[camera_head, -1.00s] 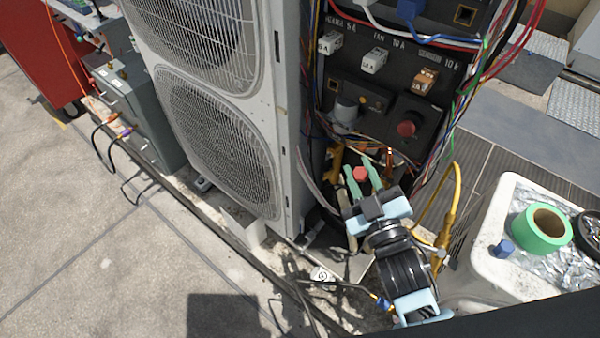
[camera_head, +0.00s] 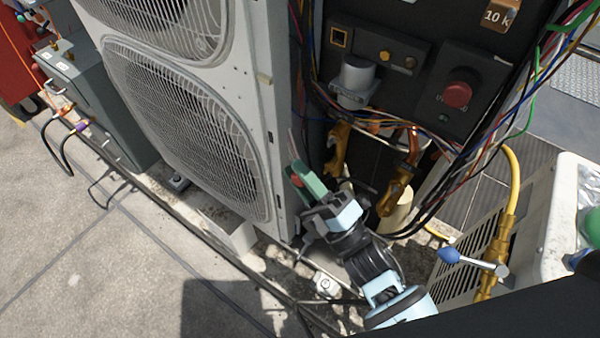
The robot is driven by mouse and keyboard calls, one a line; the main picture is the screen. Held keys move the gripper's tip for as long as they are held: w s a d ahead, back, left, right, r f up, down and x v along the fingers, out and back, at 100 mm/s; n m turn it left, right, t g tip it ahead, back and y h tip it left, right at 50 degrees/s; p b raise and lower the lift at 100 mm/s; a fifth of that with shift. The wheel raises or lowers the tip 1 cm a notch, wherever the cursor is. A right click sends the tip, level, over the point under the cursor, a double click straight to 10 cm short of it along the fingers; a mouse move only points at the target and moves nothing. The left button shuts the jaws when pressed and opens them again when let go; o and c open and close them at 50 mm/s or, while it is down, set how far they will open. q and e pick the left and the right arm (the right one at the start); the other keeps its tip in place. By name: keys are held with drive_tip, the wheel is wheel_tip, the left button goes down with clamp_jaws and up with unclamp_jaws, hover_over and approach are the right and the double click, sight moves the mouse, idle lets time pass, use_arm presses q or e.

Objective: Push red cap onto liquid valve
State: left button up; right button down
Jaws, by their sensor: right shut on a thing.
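My right gripper (camera_head: 305,180), with green fingers, is shut on the small red cap (camera_head: 296,181). The cap shows only partly between the fingers. The gripper is beside the right edge of the condenser casing, at the lower left of the valves. One brass valve (camera_head: 337,148) is just above and right of the gripper, apart from the cap in the picture. Another brass valve (camera_head: 398,186) is farther right. I cannot tell which is the liquid valve. My left gripper is not in view.
The grey condenser (camera_head: 185,135) stands close on the left. A yellow hose (camera_head: 513,175) with a blue-handled valve (camera_head: 449,254) is at right, beside a white bin (camera_head: 568,215).

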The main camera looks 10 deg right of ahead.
sight(341, 131)
drive_tip(key=shift+w+d, duration=0.2)
drive_tip(key=shift+d, duration=0.05)
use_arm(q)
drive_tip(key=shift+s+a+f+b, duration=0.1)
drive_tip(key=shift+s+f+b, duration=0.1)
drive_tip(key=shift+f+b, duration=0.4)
use_arm(e)
drive_tip(key=shift+w+d, duration=1.95)
drive_tip(key=shift+w, duration=0.05)
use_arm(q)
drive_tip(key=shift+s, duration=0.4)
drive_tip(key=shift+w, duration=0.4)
use_arm(e)
drive_tip(key=shift+w+d, duration=0.2)
drive_tip(key=shift+d, duration=0.1)
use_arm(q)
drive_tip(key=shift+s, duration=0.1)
use_arm(e)
drive_tip(key=shift+w+d, duration=0.2)
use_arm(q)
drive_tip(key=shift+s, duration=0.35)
use_arm(e)
drive_tip(key=shift+w+d, duration=0.15)
drive_tip(key=shift+d, duration=0.05)
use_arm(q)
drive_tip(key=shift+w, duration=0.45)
use_arm(e)
drive_tip(key=shift+w+d, duration=0.1)
drive_tip(key=shift+w, duration=0.05)
